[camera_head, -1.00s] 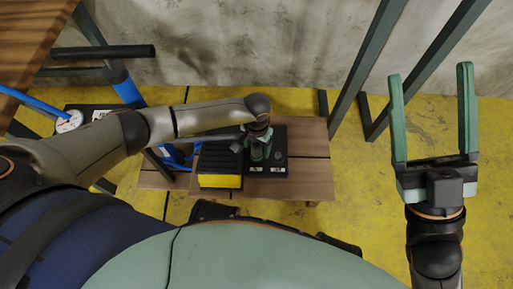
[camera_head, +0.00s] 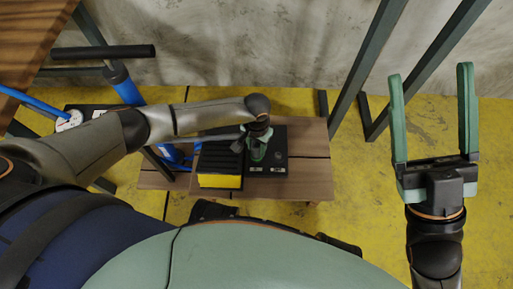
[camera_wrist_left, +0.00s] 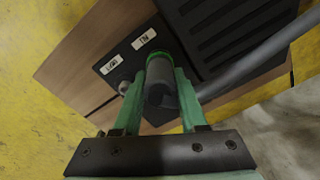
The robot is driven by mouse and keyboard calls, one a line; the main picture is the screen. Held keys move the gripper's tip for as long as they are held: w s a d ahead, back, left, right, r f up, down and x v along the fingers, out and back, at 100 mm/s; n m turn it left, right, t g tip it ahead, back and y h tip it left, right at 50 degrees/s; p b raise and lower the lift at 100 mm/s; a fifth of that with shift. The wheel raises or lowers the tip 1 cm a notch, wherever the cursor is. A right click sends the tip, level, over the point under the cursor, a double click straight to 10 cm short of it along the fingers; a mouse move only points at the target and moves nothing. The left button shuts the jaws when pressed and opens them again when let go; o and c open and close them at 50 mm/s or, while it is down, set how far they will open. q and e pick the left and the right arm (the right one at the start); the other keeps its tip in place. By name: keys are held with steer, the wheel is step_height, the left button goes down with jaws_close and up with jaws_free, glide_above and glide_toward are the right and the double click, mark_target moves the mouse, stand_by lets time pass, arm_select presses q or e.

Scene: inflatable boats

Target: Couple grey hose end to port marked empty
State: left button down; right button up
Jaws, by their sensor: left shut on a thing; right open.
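My left gripper (camera_wrist_left: 172,95) is shut on the grey hose end (camera_wrist_left: 160,82), over the black pump box (camera_wrist_left: 186,62). A green ring (camera_wrist_left: 152,55) shows just beyond the hose end; I cannot tell whether the two are joined. Two white labels, one on the left (camera_wrist_left: 111,65) and one on the right (camera_wrist_left: 143,38), are too small to read surely. The hose end is nearer the right one. A small grey fitting (camera_wrist_left: 124,87) is beside the left label. In the head view my left gripper (camera_head: 258,152) points down at the box. My right gripper (camera_head: 432,115) is open and empty.
The box stands on a low wooden table (camera_head: 312,175). A ribbed black and yellow part (camera_head: 220,181) adjoins it. A blue pump (camera_head: 123,85) and a round gauge (camera_head: 68,121) are at the left. Dark metal posts (camera_head: 365,70) rise behind the table. Yellow floor is clear at right.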

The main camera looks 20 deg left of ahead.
mark_target(256, 143)
arm_select(q)
steer(key=shift+r, duration=0.15)
steer(key=shift+r+p, duration=0.25)
steer(key=shift+p, duration=0.05)
steer(key=shift+r, duration=0.4)
stand_by(0.7)
steer(key=shift+r+p, duration=1.2)
steer(key=shift+r, duration=0.05)
step_height(256, 143, up, 5)
steer(key=p, duration=0.3)
steer(key=shift+p, duration=0.4)
